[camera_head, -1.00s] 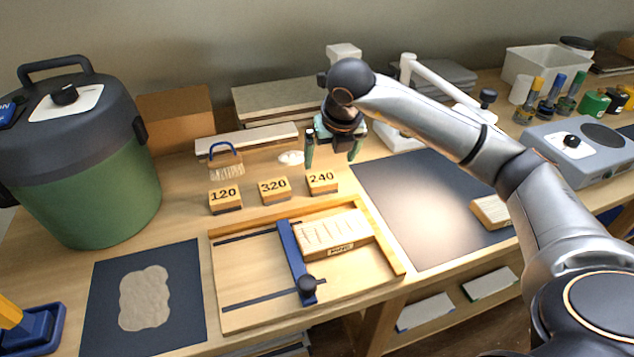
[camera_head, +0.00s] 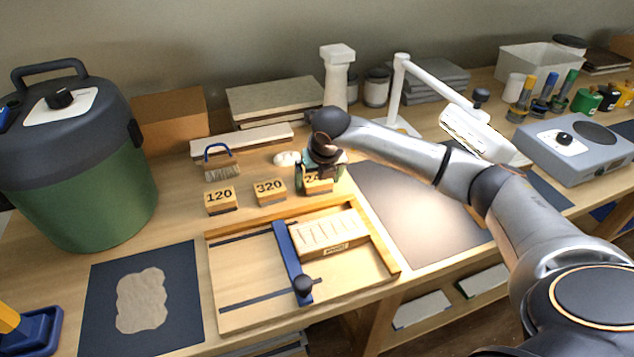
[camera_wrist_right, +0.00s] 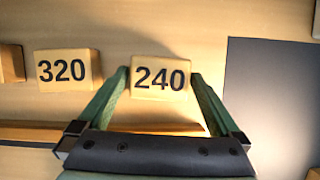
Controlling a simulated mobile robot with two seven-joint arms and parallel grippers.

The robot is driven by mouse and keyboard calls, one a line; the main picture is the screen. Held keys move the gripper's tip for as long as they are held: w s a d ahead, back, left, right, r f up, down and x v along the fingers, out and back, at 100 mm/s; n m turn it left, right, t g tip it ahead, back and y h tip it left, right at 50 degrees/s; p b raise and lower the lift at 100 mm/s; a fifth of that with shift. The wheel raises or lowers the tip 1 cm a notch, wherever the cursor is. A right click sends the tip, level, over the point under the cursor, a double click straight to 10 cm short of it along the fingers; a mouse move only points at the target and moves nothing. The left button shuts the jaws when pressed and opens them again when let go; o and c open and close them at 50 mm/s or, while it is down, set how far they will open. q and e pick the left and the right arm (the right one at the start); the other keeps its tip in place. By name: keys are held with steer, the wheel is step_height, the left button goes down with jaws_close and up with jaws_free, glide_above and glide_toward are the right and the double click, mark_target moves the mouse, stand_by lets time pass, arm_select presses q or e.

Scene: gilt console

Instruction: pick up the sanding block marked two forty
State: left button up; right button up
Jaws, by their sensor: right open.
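The sanding block marked 240 (camera_wrist_right: 160,78) sits on the bench between the two green fingers of my open right gripper (camera_wrist_right: 158,85) in the wrist view. A finger lies close to each side of it; I cannot tell if they touch. In the head view my right gripper (camera_head: 318,184) is over this block (camera_head: 318,188) and hides most of its number. The block marked 320 (camera_head: 269,191) is just to its left, and the block marked 120 (camera_head: 220,200) is farther left. My left gripper is not in view.
A wooden jig (camera_head: 235,317) with a blue bar (camera_head: 292,262) stands in front of the blocks. A dark mat (camera_head: 405,205) lies to the right. A brush (camera_head: 221,165) and a white lump (camera_head: 287,158) lie behind. A green canister (camera_head: 85,190) stands at left.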

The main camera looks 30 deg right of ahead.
mark_target(316, 175)
steer(key=c, duration=1.1)
steer(key=shift+c, duration=0.2)
steer(key=shift+r, duration=0.55)
step_height(316, 175, up, 2)
steer(key=shift+r, duration=0.25)
steer(key=s+r+b, duration=0.1)
steer(key=s+r, duration=0.8)
steer(key=s, duration=0.5)
steer(key=shift+d+r, duration=0.2)
steer(key=shift+d, duration=0.1)
